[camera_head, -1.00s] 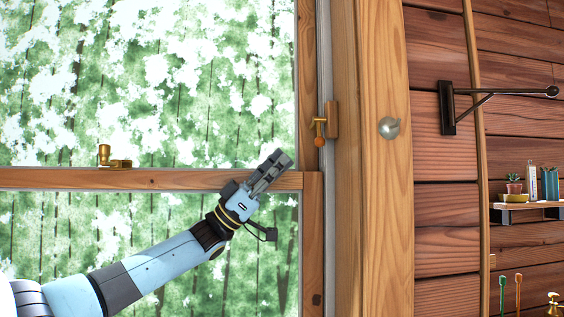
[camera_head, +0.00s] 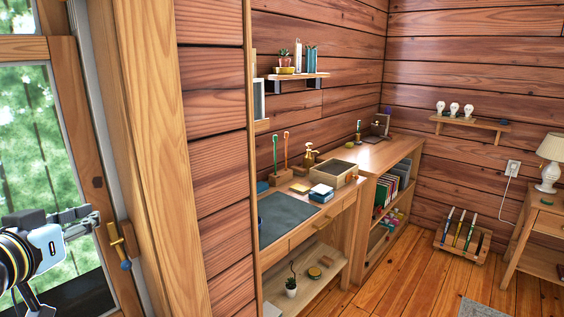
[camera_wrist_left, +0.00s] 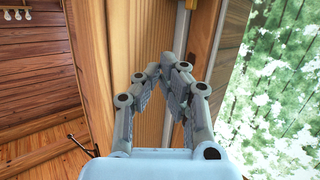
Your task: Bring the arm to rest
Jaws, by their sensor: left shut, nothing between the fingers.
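My left gripper (camera_head: 88,216) is at the left edge of the head view, in front of the window and close to its wooden frame. Its fingers point right, toward a brass window handle (camera_head: 118,240) on the frame. In the left wrist view the fingers of my left gripper (camera_wrist_left: 174,62) meet at their tips and hold nothing. Most of my left arm is outside the head view. My right gripper shows in neither view.
A wooden post (camera_head: 142,160) stands just right of my left gripper. Beyond it are a desk (camera_head: 292,222), a bookshelf (camera_head: 374,152), a wall shelf (camera_head: 297,76) with a plant, and a lamp (camera_head: 551,160). The wooden floor (camera_head: 395,275) shows free room.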

